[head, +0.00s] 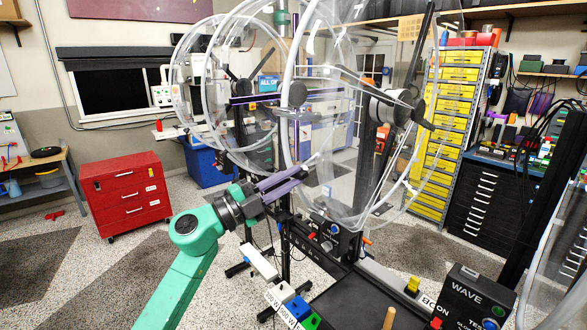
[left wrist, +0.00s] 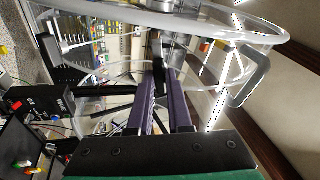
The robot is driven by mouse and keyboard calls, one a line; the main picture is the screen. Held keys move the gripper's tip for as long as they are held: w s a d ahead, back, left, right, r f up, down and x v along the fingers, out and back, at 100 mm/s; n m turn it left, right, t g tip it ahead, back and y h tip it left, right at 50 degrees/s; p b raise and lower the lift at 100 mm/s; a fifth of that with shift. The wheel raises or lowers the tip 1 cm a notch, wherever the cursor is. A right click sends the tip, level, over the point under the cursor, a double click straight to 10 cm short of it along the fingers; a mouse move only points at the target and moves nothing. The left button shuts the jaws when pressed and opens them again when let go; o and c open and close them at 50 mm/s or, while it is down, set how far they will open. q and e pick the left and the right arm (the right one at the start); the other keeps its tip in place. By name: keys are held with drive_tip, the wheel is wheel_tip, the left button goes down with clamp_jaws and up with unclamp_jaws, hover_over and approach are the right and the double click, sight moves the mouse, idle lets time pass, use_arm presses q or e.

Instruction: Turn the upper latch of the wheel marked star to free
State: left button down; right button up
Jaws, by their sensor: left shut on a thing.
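Large clear acrylic wheels with pale rims stand in the middle of the head view. A clear rim (left wrist: 180,22) passes just beyond. I cannot make out a star mark. My right gripper is not in view.
A black box marked WAVE (head: 472,295) stands at the lower right. Another control box (head: 333,232) sits below the nearest wheel. A red drawer cabinet (head: 125,193) stands at left, and yellow drawers (head: 447,120) at right. Floor at the lower left is clear.

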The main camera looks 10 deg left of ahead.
use_arm(q)
drive_tip(key=shift+r+n+p, duration=0.1)
drive_tip(key=shift+n+p, duration=0.35)
drive_tip(key=shift+n, duration=0.15)
drive_tip(key=shift+f+n, duration=0.2)
drive_tip(key=shift+n, duration=0.1)
drive_tip(key=shift+d+r+n+p, duration=0.1)
drive_tip(key=shift+r+n+p, duration=0.05)
drive_tip(key=shift+n+p, duration=0.75)
drive_tip(key=shift+n+t+p, duration=0.5)
drive_tip(key=shift+n+p, duration=0.75)
drive_tip(key=shift+n, duration=0.15)
drive_tip(key=shift+f, duration=0.2)
drive_tip(key=shift+n, duration=0.3)
